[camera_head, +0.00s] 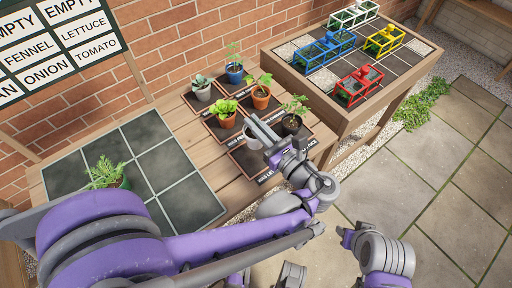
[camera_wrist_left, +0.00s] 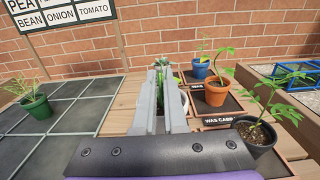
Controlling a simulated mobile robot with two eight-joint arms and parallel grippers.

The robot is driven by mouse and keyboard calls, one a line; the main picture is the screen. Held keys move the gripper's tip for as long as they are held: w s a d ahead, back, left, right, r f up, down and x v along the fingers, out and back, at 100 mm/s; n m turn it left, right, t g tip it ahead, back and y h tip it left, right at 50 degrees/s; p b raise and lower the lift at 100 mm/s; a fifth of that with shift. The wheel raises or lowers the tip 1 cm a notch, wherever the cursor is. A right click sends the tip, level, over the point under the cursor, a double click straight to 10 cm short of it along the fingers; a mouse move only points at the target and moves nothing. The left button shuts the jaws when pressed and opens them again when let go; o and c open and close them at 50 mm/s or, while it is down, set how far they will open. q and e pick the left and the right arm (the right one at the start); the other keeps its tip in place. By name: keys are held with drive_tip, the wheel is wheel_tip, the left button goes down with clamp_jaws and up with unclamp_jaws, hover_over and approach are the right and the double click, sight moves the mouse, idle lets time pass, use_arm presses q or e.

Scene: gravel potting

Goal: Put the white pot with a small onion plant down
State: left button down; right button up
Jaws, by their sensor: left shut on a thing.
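The white pot (camera_head: 253,140) is at the front of the dark square mats on the wooden table, beside my left gripper (camera_head: 264,132). The gripper's fingers are shut on it and cover much of it. In the left wrist view the fingers (camera_wrist_left: 166,98) point away from me, and only a sliver of the white pot (camera_wrist_left: 185,101) shows at their right. I cannot make out the onion plant. I cannot tell whether the pot's base touches the mat (camera_head: 247,160).
A black pot (camera_head: 292,125) stands close on the right, with orange (camera_head: 260,100) and blue (camera_head: 234,76) pots behind. A green pot (camera_wrist_left: 36,108) stands on the tiled tray (camera_head: 186,200) at left. Colored frames, including a red one (camera_head: 360,86), stand on the right table.

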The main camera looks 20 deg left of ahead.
sight(261, 146)
use_arm(q)
wheel_tip(261, 146, down, 7)
drive_tip(key=shift+w+r+b, duration=0.1)
drive_tip(key=shift+b, duration=0.8)
drive_tip(key=shift+f, duration=0.2)
drive_tip(key=c, duration=1)
unclamp_jaws()
drive_tip(key=shift+r, duration=0.1)
